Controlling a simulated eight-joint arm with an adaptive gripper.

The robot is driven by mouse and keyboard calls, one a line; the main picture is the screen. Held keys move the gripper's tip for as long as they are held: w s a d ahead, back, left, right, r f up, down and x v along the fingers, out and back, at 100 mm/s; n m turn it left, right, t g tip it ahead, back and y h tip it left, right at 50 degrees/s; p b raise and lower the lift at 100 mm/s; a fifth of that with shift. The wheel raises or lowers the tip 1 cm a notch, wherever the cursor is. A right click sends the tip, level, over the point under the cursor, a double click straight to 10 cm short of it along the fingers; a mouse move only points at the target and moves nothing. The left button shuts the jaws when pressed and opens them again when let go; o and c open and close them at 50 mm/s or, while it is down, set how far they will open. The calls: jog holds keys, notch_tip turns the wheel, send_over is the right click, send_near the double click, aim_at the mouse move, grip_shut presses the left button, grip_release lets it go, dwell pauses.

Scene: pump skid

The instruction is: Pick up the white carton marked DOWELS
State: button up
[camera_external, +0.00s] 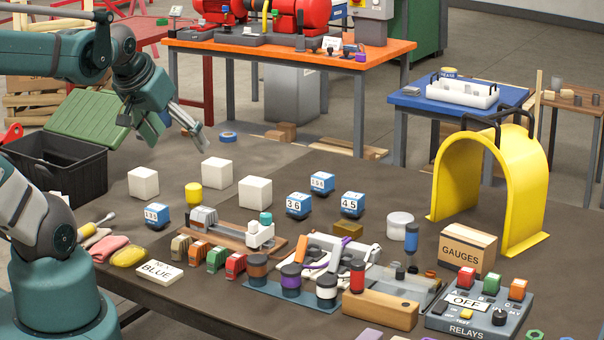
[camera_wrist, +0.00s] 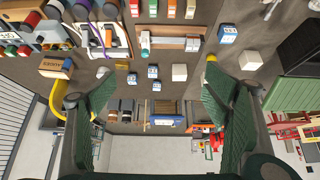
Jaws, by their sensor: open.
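Three plain white cubes stand on the dark table in the external view: a left one (camera_external: 143,183), a back one (camera_external: 217,173) and a right one (camera_external: 255,192). I can read no DOWELS marking on any of them. Two white cubes also show in the wrist view, one near the middle (camera_wrist: 180,72) and one further right (camera_wrist: 250,61). My gripper (camera_external: 183,142) is open and empty, up in the air above the back left of the table. In the wrist view its green fingers (camera_wrist: 160,76) are spread wide with nothing between them.
A brown GAUGES carton (camera_external: 467,248) stands at the right, near a yellow arch (camera_external: 448,182). Blue numbered cubes (camera_external: 299,205) and a yellow cylinder (camera_external: 193,194) stand near the white cubes. A black bin (camera_external: 75,165) with a green lid is at the left. Several parts fill the table front.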

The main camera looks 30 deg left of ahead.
jog(key=c, duration=0.6)
jog(key=shift+w, duration=0.1)
jog(key=w+a+r+n+g, duration=0.25)
jog(key=w+a+n, duration=0.25)
jog(key=w+a, duration=0.55)
jog(key=n+g+p, duration=0.2)
jog(key=n+g, duration=0.3)
jog(key=n, duration=0.8)
send_over(142, 172)
notch_tip(142, 172, down, 22)
jog(key=shift+w+d, duration=0.1)
jog(key=shift+d, duration=0.05)
jog(key=shift+a+f, duration=0.25)
jog(key=shift+f, duration=0.1)
